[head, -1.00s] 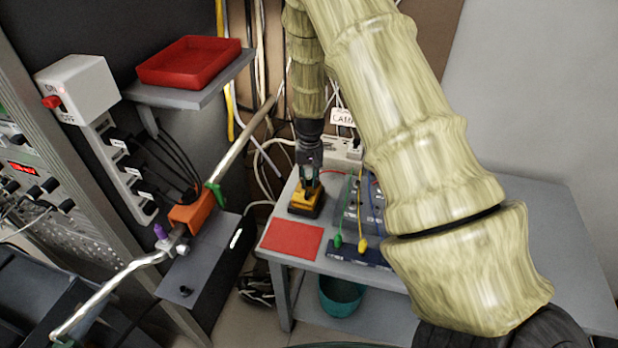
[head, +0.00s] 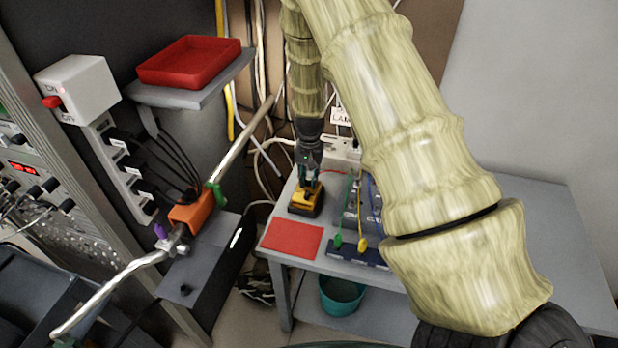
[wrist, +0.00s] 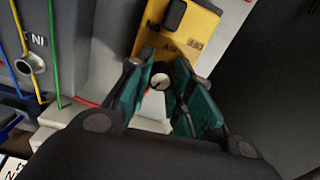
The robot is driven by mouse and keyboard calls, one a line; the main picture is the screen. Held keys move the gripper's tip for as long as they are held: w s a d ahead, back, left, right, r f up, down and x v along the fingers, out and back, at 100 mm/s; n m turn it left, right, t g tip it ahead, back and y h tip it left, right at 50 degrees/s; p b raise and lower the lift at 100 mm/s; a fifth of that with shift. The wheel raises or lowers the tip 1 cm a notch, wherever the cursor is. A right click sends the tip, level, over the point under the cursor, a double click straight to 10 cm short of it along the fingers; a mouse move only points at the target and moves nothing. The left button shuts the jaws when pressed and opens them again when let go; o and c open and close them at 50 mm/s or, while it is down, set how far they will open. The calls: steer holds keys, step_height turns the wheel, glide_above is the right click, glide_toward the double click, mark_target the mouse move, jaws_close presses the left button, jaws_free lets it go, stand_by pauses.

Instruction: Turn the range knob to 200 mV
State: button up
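A yellow box (head: 303,207) stands on the grey table at its left back. It also shows in the wrist view (wrist: 202,37), with partly legible dark lettering and a black raised part (wrist: 174,15). A small round pale knob (wrist: 160,81) with a dark mark shows between my fingers at the box's near side; its scale is not readable. My gripper (head: 309,184) points down at the box. In the wrist view its teal fingers (wrist: 163,60) stand apart on either side of the knob. I cannot tell whether they touch it.
A red mat (head: 291,240) lies in front of the box. A blue-grey unit with green and yellow plugs (head: 350,243) stands to the right. A metal socket (wrist: 31,64) and wires are left in the wrist view. A red tray (head: 190,60) is on a shelf.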

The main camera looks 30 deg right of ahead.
mark_target(309, 178)
steer(key=o, duration=0.4)
steer(key=shift+c, duration=0.2)
step_height(309, 178, up, 12)
stand_by(0.4)
stand_by(0.4)
